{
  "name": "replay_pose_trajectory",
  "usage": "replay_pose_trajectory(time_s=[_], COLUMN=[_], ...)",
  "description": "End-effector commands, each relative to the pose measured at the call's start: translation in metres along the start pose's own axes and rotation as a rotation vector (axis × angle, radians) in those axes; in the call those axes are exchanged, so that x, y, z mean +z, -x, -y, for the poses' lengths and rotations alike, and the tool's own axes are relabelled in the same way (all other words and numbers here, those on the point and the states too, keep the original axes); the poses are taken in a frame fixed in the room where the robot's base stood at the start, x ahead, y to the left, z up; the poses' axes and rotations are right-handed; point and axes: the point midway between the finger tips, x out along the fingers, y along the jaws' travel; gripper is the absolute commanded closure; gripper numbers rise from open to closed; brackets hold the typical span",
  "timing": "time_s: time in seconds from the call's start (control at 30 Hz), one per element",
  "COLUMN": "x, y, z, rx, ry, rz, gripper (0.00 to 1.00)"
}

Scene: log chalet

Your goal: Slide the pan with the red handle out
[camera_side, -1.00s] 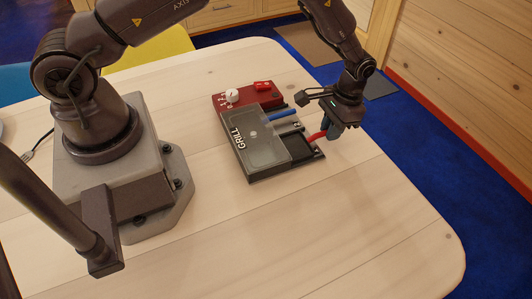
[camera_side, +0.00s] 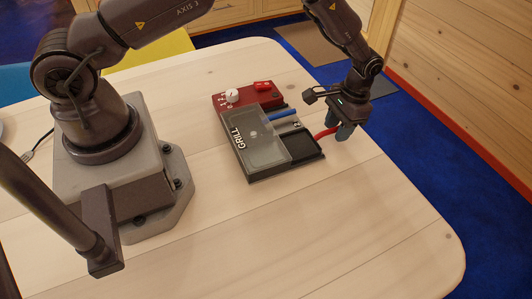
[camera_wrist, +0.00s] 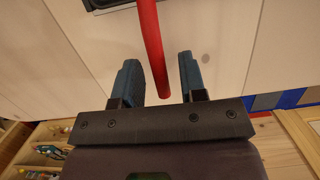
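The grill (camera_side: 248,172) lies on the table, with a grey lid marked GRILL and a dark front section. The dark pan (camera_side: 306,146) with the red handle (camera_side: 325,133) is at its right side, partly under the lid. My gripper (camera_side: 342,132) is at the outer end of this handle. In the wrist view, the red handle (camera_wrist: 150,45) runs down between my two blue-grey fingers (camera_wrist: 160,80). Gaps show on both sides of it, so the gripper is open around the handle. The pan's body is mostly outside the wrist view.
A blue handle (camera_side: 283,113) lies just behind the red one on the grill. The grill's red back panel carries a white knob (camera_side: 232,95) and a red switch (camera_side: 263,86). The wooden table (camera_side: 330,220) is clear in front and to the right.

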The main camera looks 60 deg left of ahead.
Motion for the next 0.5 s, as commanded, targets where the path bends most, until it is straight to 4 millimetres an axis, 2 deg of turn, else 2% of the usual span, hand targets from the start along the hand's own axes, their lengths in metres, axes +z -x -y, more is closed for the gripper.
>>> replay_pose_trajectory(time_s=[0.27,0.5], x=[0.000,0.004], y=[0.003,0.021], z=[0.000,0.000], rx=[0.000,0.000], ry=[0.000,0.000], rz=[-0.001,-0.002], gripper=[0.62,0.62])
